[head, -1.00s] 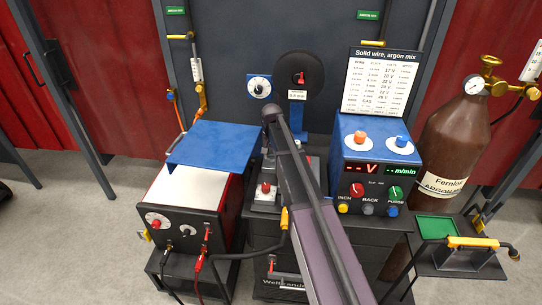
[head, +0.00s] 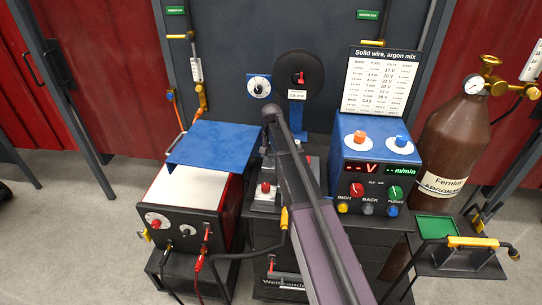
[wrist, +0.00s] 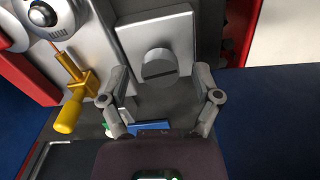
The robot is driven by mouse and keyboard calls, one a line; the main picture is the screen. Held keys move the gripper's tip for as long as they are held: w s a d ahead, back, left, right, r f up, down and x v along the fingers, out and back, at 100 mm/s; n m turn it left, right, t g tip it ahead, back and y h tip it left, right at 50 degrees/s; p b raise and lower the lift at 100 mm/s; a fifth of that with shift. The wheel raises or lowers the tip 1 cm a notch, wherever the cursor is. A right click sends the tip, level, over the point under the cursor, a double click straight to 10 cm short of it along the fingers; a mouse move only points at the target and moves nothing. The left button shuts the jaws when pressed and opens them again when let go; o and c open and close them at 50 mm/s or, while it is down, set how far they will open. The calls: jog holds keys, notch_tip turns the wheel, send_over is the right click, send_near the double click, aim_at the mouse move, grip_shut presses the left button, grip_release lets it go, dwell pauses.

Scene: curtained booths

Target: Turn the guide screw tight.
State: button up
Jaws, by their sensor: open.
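The guide screw (wrist: 159,68) shows in the wrist view as a round grey head with a dark straight slot, lying nearly level in the picture. It stands out from a light grey block (wrist: 183,32). My gripper (wrist: 161,76) is open, with one finger to the left of the screw head and one to the right. I see a gap on both sides, so neither finger appears to touch it. In the head view my own arm covers the middle of the wire feeder, and the screw and gripper cannot be made out there.
A yellow-handled lever (wrist: 68,113) stands close left of my left finger. A blue lid (head: 213,145) is raised left of my arm. The blue control box (head: 375,150) stands right of it, and a brown gas cylinder (head: 452,140) farther right.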

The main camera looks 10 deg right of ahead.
jog(key=shift+n, duration=0.5)
